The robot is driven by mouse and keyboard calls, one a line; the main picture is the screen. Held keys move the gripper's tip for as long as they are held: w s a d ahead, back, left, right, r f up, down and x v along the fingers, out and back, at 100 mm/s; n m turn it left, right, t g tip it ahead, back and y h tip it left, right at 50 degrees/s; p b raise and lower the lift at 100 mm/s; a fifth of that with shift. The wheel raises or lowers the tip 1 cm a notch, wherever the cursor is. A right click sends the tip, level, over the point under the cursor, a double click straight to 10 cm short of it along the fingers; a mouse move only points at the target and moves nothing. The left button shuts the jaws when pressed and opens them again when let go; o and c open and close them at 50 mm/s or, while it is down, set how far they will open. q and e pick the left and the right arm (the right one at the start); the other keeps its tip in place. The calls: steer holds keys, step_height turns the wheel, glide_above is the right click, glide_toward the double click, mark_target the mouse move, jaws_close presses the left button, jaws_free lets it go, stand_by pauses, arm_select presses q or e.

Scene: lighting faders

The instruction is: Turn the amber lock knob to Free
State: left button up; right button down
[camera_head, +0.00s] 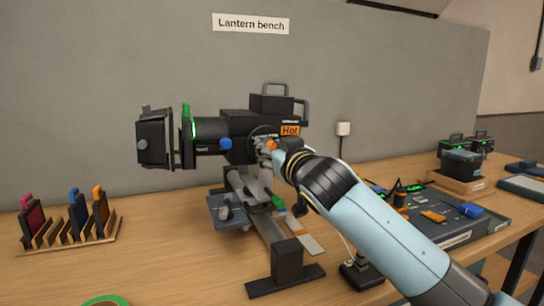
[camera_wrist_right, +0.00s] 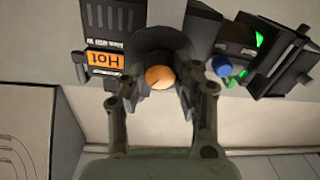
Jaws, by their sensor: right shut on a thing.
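The amber lock knob (camera_wrist_right: 160,77) is a round orange disc with a dark line on its face, on the lantern's side. In the head view it shows as a small orange patch (camera_head: 271,145). My right gripper (camera_head: 268,153) reaches in from the right, and its fingers are closed on either side of the knob, as the wrist view also shows (camera_wrist_right: 158,85). The black lantern (camera_head: 238,125) sits on a bench rail and carries an orange "Hot" label (camera_head: 290,131). I cannot read any Free marking. My left gripper is not in view.
A blue knob (camera_head: 225,143) is on the lantern, left of my gripper. A wooden rack (camera_head: 110,238) with coloured slides stands at the left. A dark tray (camera_head: 465,228) with small parts lies at the right. Green tape (camera_head: 105,300) lies at the front edge.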

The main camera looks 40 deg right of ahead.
steer(key=shift+f+m+b, duration=0.15)
steer(key=shift+m+b, duration=0.15)
steer(key=shift+m, duration=0.5)
steer(key=c, duration=1)
jaws_free()
steer(key=v, duration=1.2)
